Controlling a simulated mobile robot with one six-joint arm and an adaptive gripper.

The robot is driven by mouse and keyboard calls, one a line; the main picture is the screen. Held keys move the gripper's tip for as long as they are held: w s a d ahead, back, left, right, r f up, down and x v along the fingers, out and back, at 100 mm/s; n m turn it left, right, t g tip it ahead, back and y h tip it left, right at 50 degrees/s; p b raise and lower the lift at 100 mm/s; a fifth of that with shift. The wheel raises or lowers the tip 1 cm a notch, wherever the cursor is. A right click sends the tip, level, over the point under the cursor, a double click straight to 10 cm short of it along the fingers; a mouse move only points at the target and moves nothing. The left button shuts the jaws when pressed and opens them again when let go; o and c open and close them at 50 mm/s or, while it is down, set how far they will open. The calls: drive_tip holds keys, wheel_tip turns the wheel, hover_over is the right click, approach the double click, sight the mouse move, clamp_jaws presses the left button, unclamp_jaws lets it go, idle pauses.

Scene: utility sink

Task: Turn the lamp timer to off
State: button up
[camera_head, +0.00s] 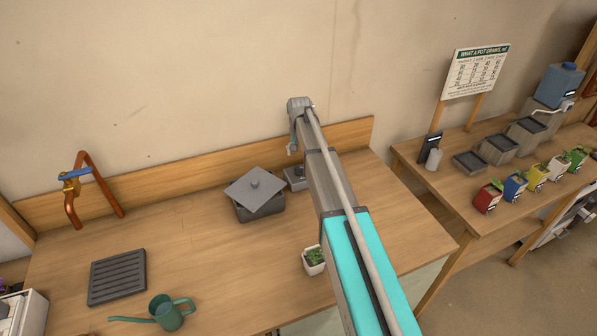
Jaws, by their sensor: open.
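My arm reaches from the bottom right towards the wooden wall board. Its end bends down there, and my gripper (292,149) hangs small and partly covered by my own arm. It is open, and I see nothing held in it. Just below it, a small grey box (294,181) stands on the bench, partly hidden behind my arm. I cannot tell whether this box is the lamp timer, and I see no dial or marks on it. I cannot tell whether the gripper touches it.
A grey tub with a tilted lid (255,190) stands just left of the box. A potted plant (313,260) is beside my arm. A green watering can (167,313), slotted tray (117,276) and copper tap (90,185) are leftward. The bench middle is clear.

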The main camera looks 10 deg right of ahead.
sight(299, 167)
drive_tip(key=shift+f+b, duration=3)
drive_tip(key=shift+f, duration=0.35)
drive_tip(key=c, duration=1.1)
